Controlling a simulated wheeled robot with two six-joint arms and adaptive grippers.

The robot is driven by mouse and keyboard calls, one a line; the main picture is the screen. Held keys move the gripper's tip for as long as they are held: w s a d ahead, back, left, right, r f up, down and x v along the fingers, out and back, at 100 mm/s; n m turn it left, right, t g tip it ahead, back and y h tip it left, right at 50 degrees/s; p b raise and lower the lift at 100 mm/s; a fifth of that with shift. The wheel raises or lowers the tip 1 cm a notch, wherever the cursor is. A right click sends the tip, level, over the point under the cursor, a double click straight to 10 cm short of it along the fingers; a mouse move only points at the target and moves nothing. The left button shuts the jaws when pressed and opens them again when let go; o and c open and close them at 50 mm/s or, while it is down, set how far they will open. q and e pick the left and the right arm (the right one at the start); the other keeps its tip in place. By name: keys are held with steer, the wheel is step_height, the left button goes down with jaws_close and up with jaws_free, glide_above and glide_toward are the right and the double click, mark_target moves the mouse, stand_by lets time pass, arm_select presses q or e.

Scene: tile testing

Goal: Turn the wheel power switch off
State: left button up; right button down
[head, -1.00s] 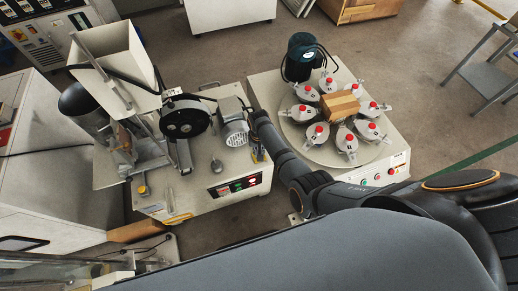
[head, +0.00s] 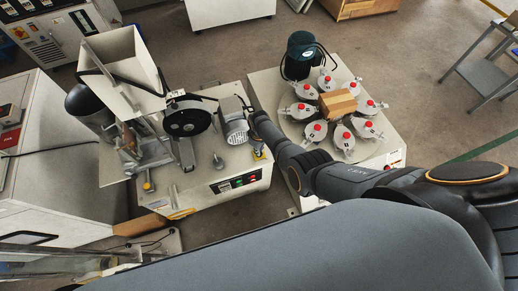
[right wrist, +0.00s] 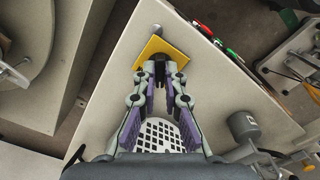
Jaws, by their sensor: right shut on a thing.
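The wheel power switch, a dark knob on a yellow plate (right wrist: 158,50), is on the top corner of the pale wheel machine (head: 205,195). In the right wrist view my right gripper (right wrist: 160,66) is shut on the knob, its fingertips over the plate. The fingers hide most of the knob, so its turn angle cannot be read. In the head view my right gripper (head: 258,146) reaches down beside the grey motor, and only a little of the yellow plate shows. The black wheel (head: 186,117) stands left of the motor. My left gripper is not in view.
A metal hopper (head: 125,75) rises at the left of the wheel machine. A row of coloured buttons (head: 235,183) is on its front. Open floor lies behind.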

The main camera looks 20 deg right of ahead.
steer(key=shift+n, duration=1)
steer(key=c, duration=1.4)
jaws_free()
steer(key=shift+c, duration=0.2)
steer(key=shift+r, duration=0.1)
step_height(320, 180, up, 12)
